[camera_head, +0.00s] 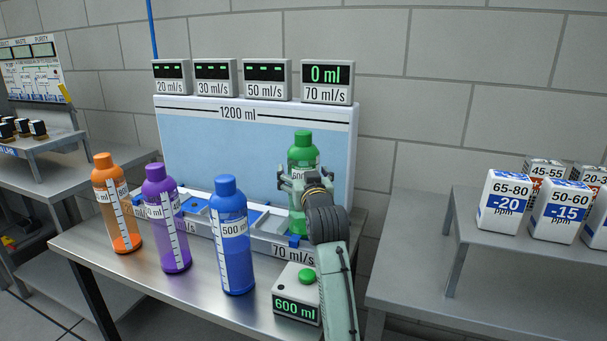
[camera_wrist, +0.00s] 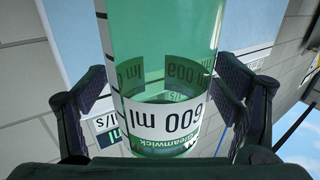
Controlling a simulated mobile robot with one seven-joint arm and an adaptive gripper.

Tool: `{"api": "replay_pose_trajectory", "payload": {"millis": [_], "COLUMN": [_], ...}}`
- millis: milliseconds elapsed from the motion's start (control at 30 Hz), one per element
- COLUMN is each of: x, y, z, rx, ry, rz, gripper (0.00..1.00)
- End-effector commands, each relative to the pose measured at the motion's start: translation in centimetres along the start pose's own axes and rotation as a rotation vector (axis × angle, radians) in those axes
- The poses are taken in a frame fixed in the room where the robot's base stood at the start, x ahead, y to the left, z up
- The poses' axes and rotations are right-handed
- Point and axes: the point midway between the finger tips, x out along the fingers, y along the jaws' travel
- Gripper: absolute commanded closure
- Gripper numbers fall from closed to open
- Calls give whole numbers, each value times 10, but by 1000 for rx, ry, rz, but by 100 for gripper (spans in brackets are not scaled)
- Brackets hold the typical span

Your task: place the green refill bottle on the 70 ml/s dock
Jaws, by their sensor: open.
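The green refill bottle (camera_head: 302,152) stands upright at the right end of the dock rack, over the dock labelled 70 ml/s (camera_head: 293,253). Its lower part is partly hidden by my arm, so its exact seating is hard to see. My gripper (camera_head: 305,178) is open around the bottle, with a finger on each side. In the wrist view the green bottle (camera_wrist: 160,45) with its 600 ml label fills the space between the fingers. The display above the 70 ml/s dock (camera_head: 326,74) reads 0 ml.
Orange (camera_head: 116,205), purple (camera_head: 166,220) and blue (camera_head: 232,240) bottles stand along the front of the steel table. A box with a green button (camera_head: 297,292) reads 600 ml, close beside my arm. White boxes (camera_head: 503,203) stand on a shelf at right.

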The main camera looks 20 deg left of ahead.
Motion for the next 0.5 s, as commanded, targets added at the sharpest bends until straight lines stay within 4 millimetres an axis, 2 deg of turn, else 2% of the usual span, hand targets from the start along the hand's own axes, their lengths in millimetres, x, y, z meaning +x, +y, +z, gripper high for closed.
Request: {"api": "replay_pose_trajectory", "payload": {"millis": [333,500], "x": [-1,-26], "y": [0,1], "z": [-4,-1], "rx": [0,0], "ry": [1,4], "rz": [0,1], "gripper": [16,16]}}
